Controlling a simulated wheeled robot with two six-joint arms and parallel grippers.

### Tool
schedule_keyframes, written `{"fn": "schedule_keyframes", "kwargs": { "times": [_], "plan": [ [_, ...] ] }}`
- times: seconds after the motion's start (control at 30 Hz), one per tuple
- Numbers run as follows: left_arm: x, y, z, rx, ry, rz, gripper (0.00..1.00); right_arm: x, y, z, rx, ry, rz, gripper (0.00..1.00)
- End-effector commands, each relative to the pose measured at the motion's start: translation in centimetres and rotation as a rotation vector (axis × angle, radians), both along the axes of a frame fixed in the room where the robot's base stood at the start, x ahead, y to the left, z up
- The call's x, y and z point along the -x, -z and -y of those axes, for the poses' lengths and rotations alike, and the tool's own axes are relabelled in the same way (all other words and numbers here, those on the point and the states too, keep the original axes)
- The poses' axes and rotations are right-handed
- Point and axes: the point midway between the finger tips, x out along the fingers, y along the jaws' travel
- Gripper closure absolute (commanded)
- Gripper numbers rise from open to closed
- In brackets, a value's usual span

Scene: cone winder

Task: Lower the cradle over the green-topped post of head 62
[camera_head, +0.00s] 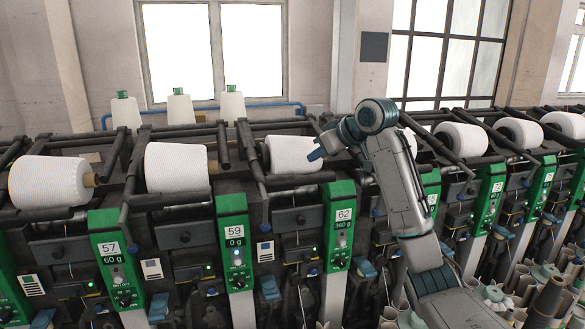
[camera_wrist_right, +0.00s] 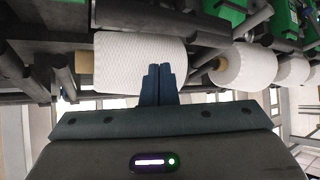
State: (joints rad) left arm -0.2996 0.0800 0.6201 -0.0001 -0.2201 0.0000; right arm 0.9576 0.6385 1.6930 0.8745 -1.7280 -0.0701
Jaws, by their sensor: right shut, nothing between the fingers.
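The green-topped post of head 62 (camera_head: 341,222), labelled 62 and 360 g, stands at the middle of the head view. Above and left of it a white cone of yarn (camera_head: 290,154) lies on its side; the large cone in the wrist view (camera_wrist_right: 132,62) seems to be the same. A dark cradle arm (camera_head: 252,160) runs beside the cone's left end. The cradle's right side is hidden behind my right arm. My right gripper (camera_head: 316,154) has its blue fingers closed and empty at the cone's right end; they overlap its edge in the wrist view (camera_wrist_right: 157,85). Contact cannot be told.
Posts 59 (camera_head: 234,240) and 57 (camera_head: 115,260) stand to the left, with white cones (camera_head: 177,167) above. More heads and cones (camera_head: 461,139) line up to the right. Three cones (camera_head: 181,107) stand upright behind. Tubes (camera_head: 545,300) fill the lower right.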

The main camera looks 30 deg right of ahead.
Motion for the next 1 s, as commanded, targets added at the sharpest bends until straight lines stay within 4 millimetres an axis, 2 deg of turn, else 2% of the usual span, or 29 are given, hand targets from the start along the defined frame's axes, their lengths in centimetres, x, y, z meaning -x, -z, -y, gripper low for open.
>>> {"fn": "schedule_keyframes", "kwargs": {
  "times": [0.63, 1.0],
  "plan": [
    [0.0, -4.0, 0.0, 0.0, 0.0, 0.0, 0.53, 2.7, -5.4, -0.6, 0.002, 0.0, 0.003, 1.0],
    [0.0, -4.2, 0.0, 0.0, 0.0, 0.0, 0.53, 3.9, -7.3, -0.9, 0.001, 0.0, 0.002, 1.0]
  ]
}}
